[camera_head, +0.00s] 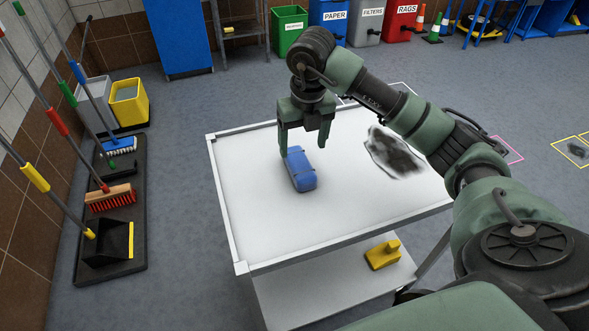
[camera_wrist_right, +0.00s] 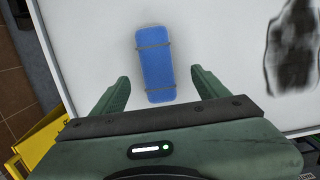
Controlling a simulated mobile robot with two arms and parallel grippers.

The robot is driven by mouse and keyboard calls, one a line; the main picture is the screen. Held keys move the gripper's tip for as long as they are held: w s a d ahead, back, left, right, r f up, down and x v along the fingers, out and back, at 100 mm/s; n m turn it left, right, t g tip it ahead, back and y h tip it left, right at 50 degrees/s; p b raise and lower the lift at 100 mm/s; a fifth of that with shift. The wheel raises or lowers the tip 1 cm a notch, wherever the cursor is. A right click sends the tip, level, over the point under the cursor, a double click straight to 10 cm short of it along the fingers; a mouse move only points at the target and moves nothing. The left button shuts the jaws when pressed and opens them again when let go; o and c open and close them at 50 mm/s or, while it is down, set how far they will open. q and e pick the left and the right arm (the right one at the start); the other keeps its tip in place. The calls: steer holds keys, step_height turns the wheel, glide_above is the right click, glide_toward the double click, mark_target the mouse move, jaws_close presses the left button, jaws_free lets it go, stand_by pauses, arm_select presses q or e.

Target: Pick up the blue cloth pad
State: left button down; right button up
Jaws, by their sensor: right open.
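The blue cloth pad (camera_head: 300,172) lies on the white top of a cart (camera_head: 243,218), left of the table's middle. Thin bands cross it near both ends. My right gripper (camera_head: 305,150) is open above the far end of the pad, with nothing between its fingers. In the right wrist view the pad (camera_wrist_right: 155,64) lies lengthwise ahead of and between the two spread green fingers (camera_wrist_right: 160,88). I cannot tell from these frames how high the fingers are above it. My left gripper is not in view.
A dark smudge (camera_head: 394,152) marks the tabletop right of the pad. A yellow object (camera_head: 382,254) sits on the cart's lower shelf. Brooms and a dustpan (camera_head: 108,243) stand at the left wall. Coloured bins, including a green one (camera_head: 289,30), line the back.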

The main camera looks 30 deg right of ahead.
steer(key=shift+f, duration=1.3)
steer(key=f, duration=0.1)
steer(key=f+p, duration=0.1)
steer(key=f, duration=0.1)
steer(key=w+f, duration=0.1)
steer(key=shift+a+f, duration=0.15)
steer(key=shift+f, duration=0.25)
steer(key=c, duration=1.5)
steer(key=shift+o, duration=0.2)
steer(key=shift+r, duration=0.15)
step_height(320, 180, up, 12)
step_height(320, 180, up, 8)
steer(key=p, duration=0.1)
glide_above(300, 162)
steer(key=shift+w, duration=0.1)
